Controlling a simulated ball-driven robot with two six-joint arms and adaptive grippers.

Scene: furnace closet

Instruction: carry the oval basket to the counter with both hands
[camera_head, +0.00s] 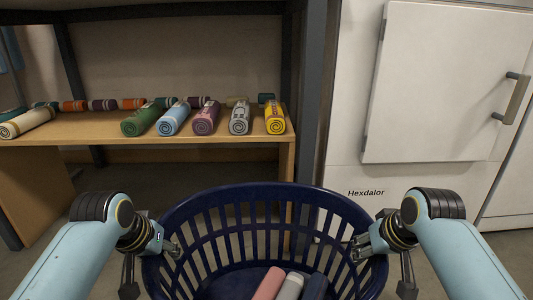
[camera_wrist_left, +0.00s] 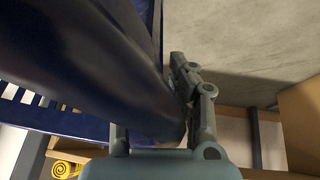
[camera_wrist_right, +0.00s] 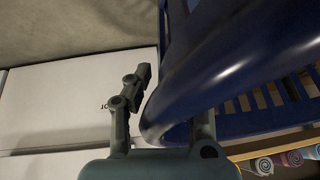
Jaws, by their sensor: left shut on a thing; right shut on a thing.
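The oval basket (camera_head: 262,196) is dark blue with slatted sides and stands at the bottom middle of the head view. Several rolled items, among them a pink roll (camera_head: 268,284) and a grey roll (camera_head: 290,286), lie inside it. My left gripper (camera_head: 172,248) is shut on its left rim, and the rim (camera_wrist_left: 120,75) fills much of the left wrist view. My right gripper (camera_head: 360,250) is shut on its right rim; the rim (camera_wrist_right: 215,75) lies between the fingers in the right wrist view. I cannot identify the counter with certainty.
A wooden shelf (camera_head: 90,128) with several rolled towels, including a yellow one (camera_head: 275,118), is beyond the basket at left. A dark post (camera_head: 311,100) stands beside it. A white cabinet marked Hexdalor (camera_head: 350,180), with a handled door (camera_head: 440,85), stands at right.

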